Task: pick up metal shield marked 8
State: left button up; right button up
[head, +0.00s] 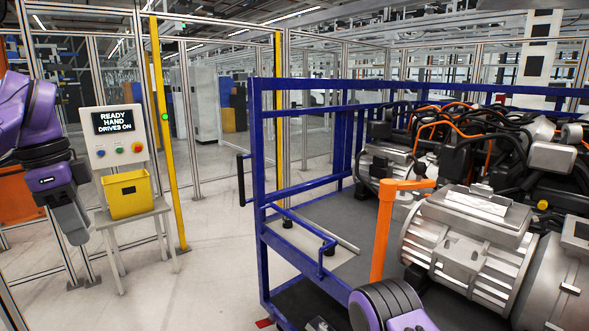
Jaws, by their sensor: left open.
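I cannot make out a metal shield with a readable 8 in this view. A ribbed silver drive unit (460,245) lies on the blue cart at the right. A flat light metal piece (478,203) sits on its top, but I can read no mark on it. My left gripper (76,232) hangs at the left, open and empty, pointing down beside the small stand and far from the drive unit. A purple and dark ribbed part of my right arm shows at the bottom right; its gripper is out of view.
The blue cart (262,190) has a rail frame and an orange post (381,235). Black and orange cables crowd the drive unit's back. A yellow bin (127,194) stands on a small stand below a control panel (113,140). Pale floor (215,260) between stand and cart is clear.

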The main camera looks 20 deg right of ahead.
aim_at(479, 196)
jog(key=i, duration=1.4)
jog(key=z, duration=2.9)
jog(key=i, duration=1)
